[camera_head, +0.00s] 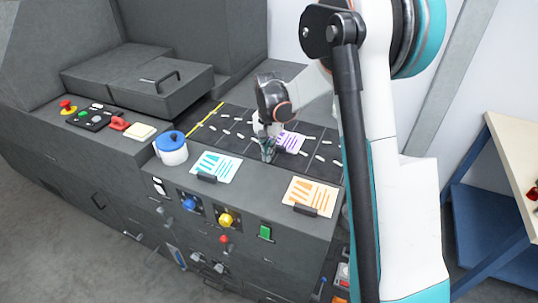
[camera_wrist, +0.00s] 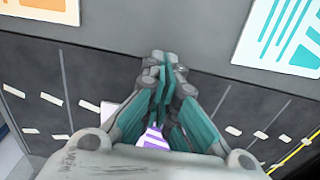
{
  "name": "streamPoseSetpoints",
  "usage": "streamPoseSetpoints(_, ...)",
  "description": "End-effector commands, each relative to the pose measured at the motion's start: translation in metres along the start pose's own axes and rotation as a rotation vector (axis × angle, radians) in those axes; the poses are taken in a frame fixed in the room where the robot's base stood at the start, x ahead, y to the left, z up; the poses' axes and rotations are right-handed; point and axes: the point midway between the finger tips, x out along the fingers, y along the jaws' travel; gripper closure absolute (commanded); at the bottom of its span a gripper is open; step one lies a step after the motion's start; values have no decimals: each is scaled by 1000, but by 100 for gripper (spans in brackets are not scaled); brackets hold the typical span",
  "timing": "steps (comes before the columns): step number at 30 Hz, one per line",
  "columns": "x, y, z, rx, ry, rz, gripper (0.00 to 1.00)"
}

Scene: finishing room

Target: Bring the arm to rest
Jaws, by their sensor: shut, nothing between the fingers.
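My gripper (camera_head: 267,150) points down over the dark marked surface of the machine, just behind its grey front ledge. Its fingers are shut with nothing between them. In the wrist view the fingertips (camera_wrist: 161,62) meet near the ledge edge. A purple-striped card (camera_head: 291,140) lies behind and beside the gripper, and the fingers partly cover it in the wrist view (camera_wrist: 152,141). My arm reaches out from the right side of the head view, bent down to the gripper.
A teal-striped card (camera_head: 215,166) and an orange-striped card (camera_head: 309,196) lie on the ledge. A white pot with a blue lid (camera_head: 171,147) stands to the left. Knobs and buttons (camera_head: 226,219) line the front panel. A wooden-topped blue bench (camera_head: 512,150) stands at the right.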

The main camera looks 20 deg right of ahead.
Motion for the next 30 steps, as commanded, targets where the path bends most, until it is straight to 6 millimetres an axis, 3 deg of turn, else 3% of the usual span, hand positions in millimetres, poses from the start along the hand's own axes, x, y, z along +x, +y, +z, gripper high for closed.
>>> streamPoseSetpoints(3,-27,1,-1,2,0,0,100)
streamPoseSetpoints(9,-60,1,-1,2,0,0,100)
streamPoseSetpoints(20,-76,1,0,-1,2,-1,100)
streamPoseSetpoints(25,-92,8,14,-43,28,-21,100)
streamPoseSetpoints(30,-120,24,44,-134,88,-64,100)
